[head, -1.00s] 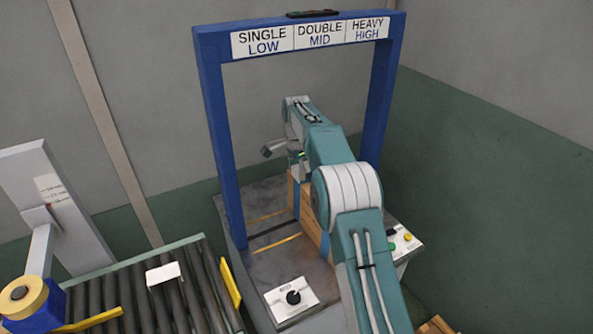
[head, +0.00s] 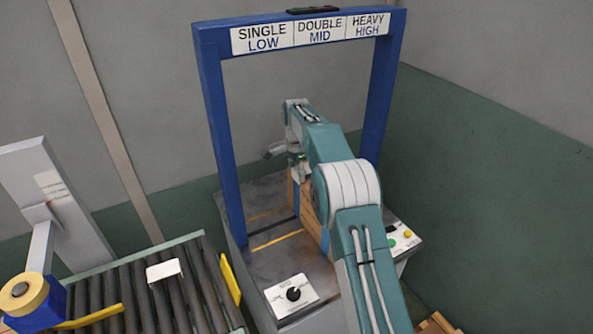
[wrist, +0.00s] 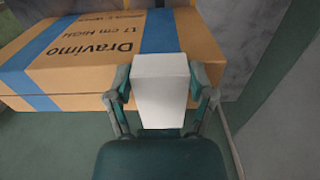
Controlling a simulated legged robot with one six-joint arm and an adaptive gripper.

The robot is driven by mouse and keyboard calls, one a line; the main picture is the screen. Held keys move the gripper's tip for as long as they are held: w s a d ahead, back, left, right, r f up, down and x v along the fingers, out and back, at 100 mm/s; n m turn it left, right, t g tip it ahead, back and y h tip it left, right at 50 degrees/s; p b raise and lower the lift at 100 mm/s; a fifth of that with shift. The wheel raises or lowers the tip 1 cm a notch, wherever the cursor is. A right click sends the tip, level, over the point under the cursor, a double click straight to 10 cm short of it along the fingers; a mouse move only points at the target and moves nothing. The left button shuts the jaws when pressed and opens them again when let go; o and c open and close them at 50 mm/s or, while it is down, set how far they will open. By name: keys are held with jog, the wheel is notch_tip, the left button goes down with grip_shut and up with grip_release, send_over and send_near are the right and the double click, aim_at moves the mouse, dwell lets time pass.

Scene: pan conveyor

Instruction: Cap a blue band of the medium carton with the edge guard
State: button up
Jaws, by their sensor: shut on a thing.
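My gripper (wrist: 161,84) is shut on a white edge guard (wrist: 161,98), one finger on each side. The medium carton (wrist: 88,60) lies beyond it in the wrist view, brown and printed "Dravimo" and "17 cm HIGH". It has two blue bands, a right one (wrist: 160,30) and a left one (wrist: 35,92). The guard is in line with the right band at the carton's near edge and hides that end of it. I cannot tell whether the guard touches the carton.
A blue arch (head: 222,140) labelled SINGLE LOW, DOUBLE MID and HEAVY HIGH stands over the grey machine table (head: 262,215). A dial panel (head: 291,297) is at its front. A roller conveyor (head: 130,300) with a white piece (head: 164,271) on it is at lower left.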

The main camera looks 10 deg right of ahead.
jog(key=shift+f, duration=0.45)
jog(key=o, duration=0.8)
jog(key=shift+f, duration=0.15)
jog(key=shift+c, duration=0.2)
notch_tip(320, 180, up, 12)
